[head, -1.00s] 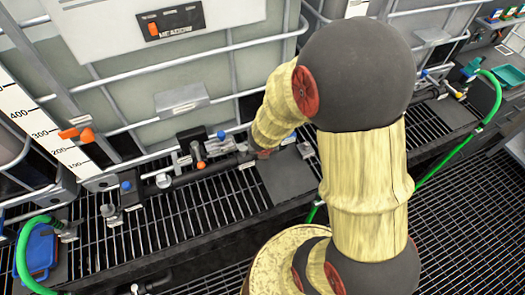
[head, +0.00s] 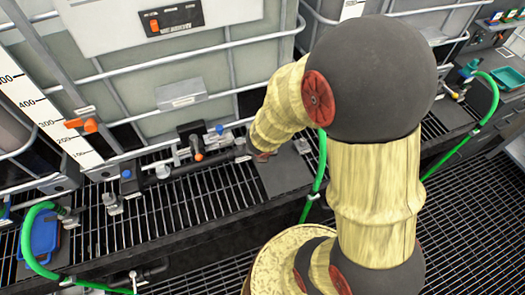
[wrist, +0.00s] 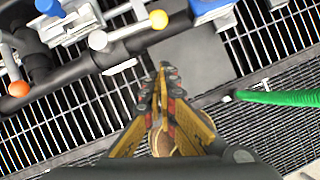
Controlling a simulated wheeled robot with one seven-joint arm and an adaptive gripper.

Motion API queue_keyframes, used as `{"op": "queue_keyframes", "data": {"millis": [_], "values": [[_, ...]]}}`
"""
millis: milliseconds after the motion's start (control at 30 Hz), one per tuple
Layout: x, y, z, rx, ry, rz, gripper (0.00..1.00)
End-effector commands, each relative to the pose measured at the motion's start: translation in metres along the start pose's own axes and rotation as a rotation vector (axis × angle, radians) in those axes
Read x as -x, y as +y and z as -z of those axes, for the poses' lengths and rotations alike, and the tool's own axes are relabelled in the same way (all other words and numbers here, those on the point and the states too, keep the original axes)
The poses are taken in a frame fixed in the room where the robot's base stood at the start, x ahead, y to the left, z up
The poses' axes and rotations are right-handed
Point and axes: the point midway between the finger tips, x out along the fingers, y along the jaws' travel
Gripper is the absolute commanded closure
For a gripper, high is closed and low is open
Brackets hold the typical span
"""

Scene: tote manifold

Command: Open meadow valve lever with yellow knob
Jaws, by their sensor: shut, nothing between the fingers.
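The yellow knob (wrist: 158,19) sits at the end of a short grey lever (wrist: 128,31) in the wrist view, which runs left to a pale round cap (wrist: 97,40) by the dark pipe. My gripper (wrist: 163,75) is shut and empty, below the yellow knob in the picture and apart from it. In the head view my arm hides the gripper and the yellow knob. The meadow label panel (head: 170,18) is on the tank at the top, its text hard to read now.
An orange-tipped lever (wrist: 18,88) and a blue cap (wrist: 49,6) are at the wrist view's left. A grey plate (wrist: 195,60) lies on the grating beyond my fingers. A green hose (wrist: 280,97) lies at right. Dark pipe (head: 205,165) runs along the tank's foot.

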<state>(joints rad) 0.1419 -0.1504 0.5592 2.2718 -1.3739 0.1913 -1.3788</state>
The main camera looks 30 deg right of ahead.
Motion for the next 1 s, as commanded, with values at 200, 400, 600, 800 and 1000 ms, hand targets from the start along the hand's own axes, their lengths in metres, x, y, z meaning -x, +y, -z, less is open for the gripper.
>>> {"op": "queue_keyframes", "data": {"millis": [200,400,600,800,1000], "values": [[0.041,-0.005,-0.003,-0.001,-0.001,0.0,1.0],[0.057,-0.008,-0.002,0.0,-0.001,0.0,1.0],[0.072,-0.014,-0.006,-0.008,0.018,0.013,1.0],[0.09,-0.03,-0.013,-0.018,0.097,0.056,1.0],[0.099,-0.033,-0.023,0.026,0.181,0.051,1.0]]}}
